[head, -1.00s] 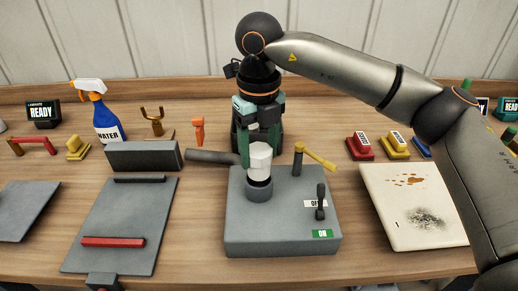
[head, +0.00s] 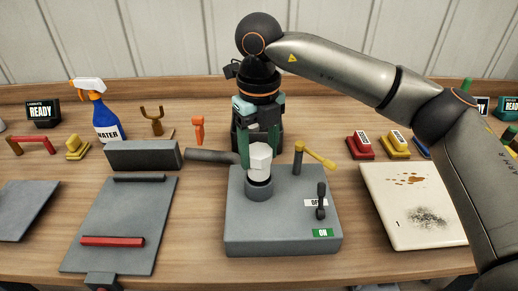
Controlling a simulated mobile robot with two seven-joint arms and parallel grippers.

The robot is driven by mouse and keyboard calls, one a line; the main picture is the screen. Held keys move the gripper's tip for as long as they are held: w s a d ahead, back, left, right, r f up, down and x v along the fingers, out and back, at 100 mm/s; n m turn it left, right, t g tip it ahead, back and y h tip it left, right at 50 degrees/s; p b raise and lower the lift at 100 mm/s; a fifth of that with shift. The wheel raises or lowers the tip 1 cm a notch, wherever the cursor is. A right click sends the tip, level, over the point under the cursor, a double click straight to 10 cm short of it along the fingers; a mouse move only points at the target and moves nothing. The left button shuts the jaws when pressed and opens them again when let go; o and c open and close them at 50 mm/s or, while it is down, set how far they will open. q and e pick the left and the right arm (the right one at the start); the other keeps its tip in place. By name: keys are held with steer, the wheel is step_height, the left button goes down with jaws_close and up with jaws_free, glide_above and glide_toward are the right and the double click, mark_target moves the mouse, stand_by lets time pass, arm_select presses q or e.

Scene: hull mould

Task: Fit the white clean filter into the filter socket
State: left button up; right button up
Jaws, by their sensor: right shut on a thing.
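The white filter (head: 260,161) is upright over the filter socket (head: 259,190), a grey round collar on top of the grey pump box (head: 285,225). Its lower end appears to be at or just inside the socket mouth; how deep it sits I cannot tell. My right gripper (head: 260,147) comes down from above and is shut on the filter, with green fingers at its sides. The gripper body hides part of the wall and bench behind. My left gripper is not in view.
A yellow-handled valve (head: 315,156) and a black lever (head: 321,202) by OFF and ON labels stand right of the socket. A grey pipe (head: 210,156) lies to its left. A stained cream board (head: 413,204) is at right.

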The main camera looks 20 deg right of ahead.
mark_target(259, 167)
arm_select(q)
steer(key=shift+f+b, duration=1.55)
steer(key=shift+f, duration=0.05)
arm_select(e)
steer(key=shift+f, duration=2.2)
steer(key=o, duration=1.4)
steer(key=shift+o, duration=0.2)
step_height(259, 167, up, 11)
steer(key=shift+r+p, duration=0.1)
steer(key=shift+p, duration=0.3)
steer(key=shift+r, duration=0.6)
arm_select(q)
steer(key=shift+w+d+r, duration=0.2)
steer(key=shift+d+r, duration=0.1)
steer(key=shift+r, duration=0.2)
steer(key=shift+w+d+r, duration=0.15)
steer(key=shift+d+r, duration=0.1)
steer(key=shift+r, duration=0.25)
